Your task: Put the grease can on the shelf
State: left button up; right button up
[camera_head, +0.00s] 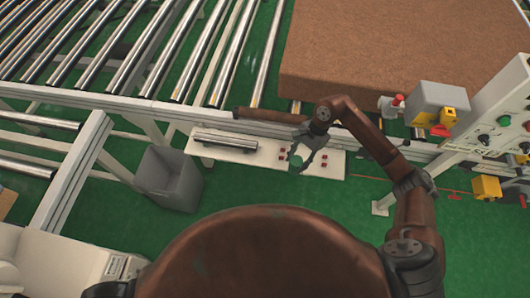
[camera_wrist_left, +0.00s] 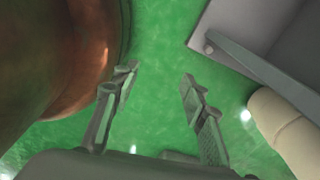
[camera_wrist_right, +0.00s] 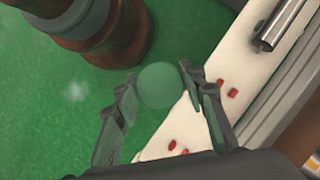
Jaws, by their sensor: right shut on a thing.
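The grease can is a green round can (camera_head: 297,160), seen partly behind the fingers of my right gripper (camera_head: 304,158). In the right wrist view the can's round green top (camera_wrist_right: 159,85) sits between the fingertips, and my right gripper (camera_wrist_right: 160,100) is shut on it. The shelf is a long white board (camera_head: 330,165) below the conveyor frame. The can is over or beside its near edge; the gap to the board is unclear. The shelf also shows in the right wrist view (camera_wrist_right: 225,65). My left gripper (camera_wrist_left: 158,85) is open and empty above green floor, outside the head view.
A metal roller (camera_head: 225,140) and several small red pieces (camera_head: 282,155) are on the shelf. A grey bin (camera_head: 168,178) stands to its left. A brown mattress block (camera_head: 400,50) lies behind, and a control panel (camera_head: 490,110) stands at the right.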

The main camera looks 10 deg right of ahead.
jog(key=w+a+f+m+t+b, duration=0.1)
jog(key=w+a+f+m, duration=0.1)
jog(key=w+f, duration=0.2)
jog(key=w+a+f+m+t+b, duration=0.1)
jog(key=w+a+f+m, duration=0.2)
jog(key=w, duration=0.3)
jog(key=w+a+f+m+b, duration=0.1)
jog(key=w+a+f+m, duration=0.1)
jog(key=w+f, duration=0.3)
jog(key=shift+w+a+f+m+t+y, duration=0.3)
jog(key=shift+w+f+m+t, duration=0.1)
jog(key=shift+w, duration=0.1)
pick_arm(q)
jog(key=shift+w+a+f, duration=0.1)
jog(key=shift+f, duration=0.95)
jog(key=shift+w+f, duration=0.1)
jog(key=shift+f, duration=0.95)
pick_arm(e)
jog(key=shift+w+d+f, duration=0.1)
jog(key=shift+d+f, duration=0.1)
jog(key=shift+f, duration=0.3)
jog(key=shift+f+b, duration=0.2)
jog(key=shift+b, duration=0.2)
pick_arm(q)
jog(key=shift+f, duration=0.15)
pick_arm(e)
jog(key=o, duration=1.4)
